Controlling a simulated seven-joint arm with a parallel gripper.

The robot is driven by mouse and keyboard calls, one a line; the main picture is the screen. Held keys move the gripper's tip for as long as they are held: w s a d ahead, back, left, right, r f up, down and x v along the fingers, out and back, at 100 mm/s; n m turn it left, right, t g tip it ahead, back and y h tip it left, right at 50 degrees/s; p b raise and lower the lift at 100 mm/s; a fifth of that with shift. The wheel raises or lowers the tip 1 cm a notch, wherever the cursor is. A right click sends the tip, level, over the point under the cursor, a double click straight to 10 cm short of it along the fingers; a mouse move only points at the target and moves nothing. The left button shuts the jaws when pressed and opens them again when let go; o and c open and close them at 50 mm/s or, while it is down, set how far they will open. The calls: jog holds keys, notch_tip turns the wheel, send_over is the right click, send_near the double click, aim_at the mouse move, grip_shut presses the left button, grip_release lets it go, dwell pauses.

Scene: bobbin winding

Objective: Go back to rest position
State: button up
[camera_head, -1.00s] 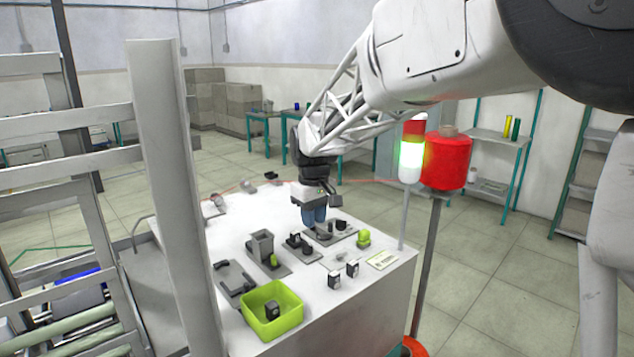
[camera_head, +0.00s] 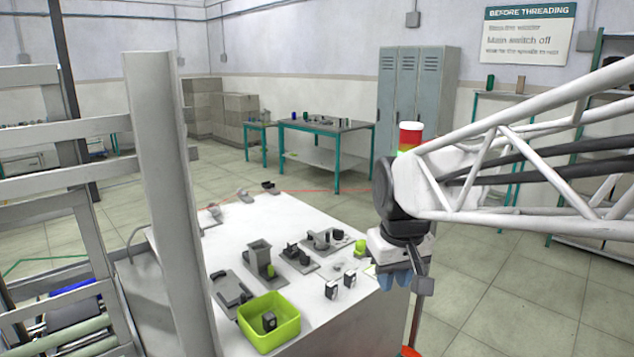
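My gripper (camera_head: 400,277) hangs off the right edge of the white worktable (camera_head: 335,262), pointing down, with its blue fingertips in the air. The fingers are small and partly overlap, so I cannot tell whether they are open or shut. I see nothing clearly held between them. My arm reaches in from the right side of the picture.
A lime green bin (camera_head: 284,330) with a dark piece inside stands at the table's front. Several dark fixtures, including a grey hopper block (camera_head: 260,256), sit behind it. A signal tower (camera_head: 410,138) stands behind my arm. A grey upright post (camera_head: 165,200) rises at left.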

jog(key=s+d+f+m, duration=0.1)
jog(key=s+d+f, duration=0.1)
jog(key=s, duration=0.6)
jog(key=s+d+f+m+t, duration=0.1)
jog(key=s+d+f+m, duration=0.1)
jog(key=s, duration=0.5)
jog(key=shift+s+d+f, duration=0.4)
jog(key=shift+d+f, duration=0.15)
jog(key=shift+d, duration=0.1)
